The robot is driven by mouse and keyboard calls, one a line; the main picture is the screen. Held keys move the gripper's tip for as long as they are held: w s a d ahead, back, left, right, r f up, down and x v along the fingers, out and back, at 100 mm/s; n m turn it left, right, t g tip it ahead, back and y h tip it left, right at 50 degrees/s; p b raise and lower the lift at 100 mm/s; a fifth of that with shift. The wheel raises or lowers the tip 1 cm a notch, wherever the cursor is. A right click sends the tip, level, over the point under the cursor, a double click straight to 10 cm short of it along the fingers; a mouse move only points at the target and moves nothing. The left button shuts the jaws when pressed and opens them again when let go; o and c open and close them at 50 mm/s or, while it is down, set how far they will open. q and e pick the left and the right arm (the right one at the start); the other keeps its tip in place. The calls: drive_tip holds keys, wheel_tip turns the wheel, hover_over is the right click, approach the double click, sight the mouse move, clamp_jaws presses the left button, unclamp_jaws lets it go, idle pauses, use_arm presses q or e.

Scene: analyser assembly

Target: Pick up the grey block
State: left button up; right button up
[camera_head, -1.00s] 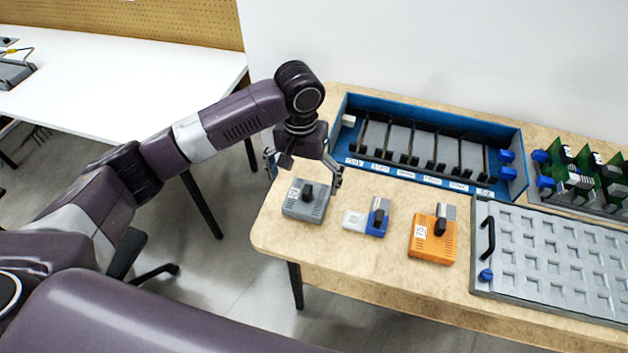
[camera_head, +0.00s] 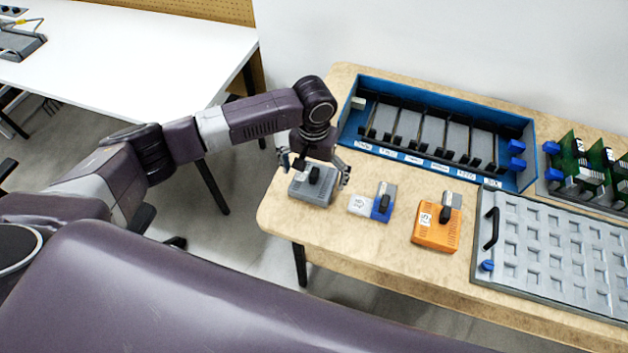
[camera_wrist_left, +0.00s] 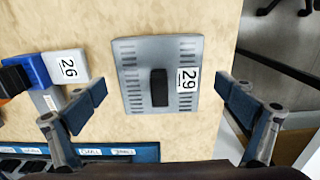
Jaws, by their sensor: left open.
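The grey block (camera_head: 311,187) lies on the left end of the wooden table, with a black handle on top. In the left wrist view the grey block (camera_wrist_left: 140,78) shows vent slots and a white label reading 29. My left gripper (camera_head: 314,175) is open above the block, its fingers at either side of it. In the left wrist view the blue-padded fingertips of the left gripper (camera_wrist_left: 165,103) are wide apart, with the block between and slightly beyond them. They look clear of its sides. My right gripper is out of view.
A white-and-blue block (camera_head: 371,205) and an orange block (camera_head: 436,228) lie to the right. A blue rack (camera_head: 347,128) stands behind. A grey tray with pockets (camera_head: 545,250) and green circuit boards (camera_head: 585,165) are farther right. The table's left edge is close to the grey block.

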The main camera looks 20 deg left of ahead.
sight(314, 172)
use_arm(q)
drive_tip(key=c, duration=1.4)
drive_tip(key=shift+c, duration=0.2)
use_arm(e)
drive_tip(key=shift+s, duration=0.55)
use_arm(q)
drive_tip(key=shift+r, duration=0.2)
wheel_tip(314, 172, up, 20)
drive_tip(key=b, duration=0.1)
drive_tip(key=shift+f, duration=0.15)
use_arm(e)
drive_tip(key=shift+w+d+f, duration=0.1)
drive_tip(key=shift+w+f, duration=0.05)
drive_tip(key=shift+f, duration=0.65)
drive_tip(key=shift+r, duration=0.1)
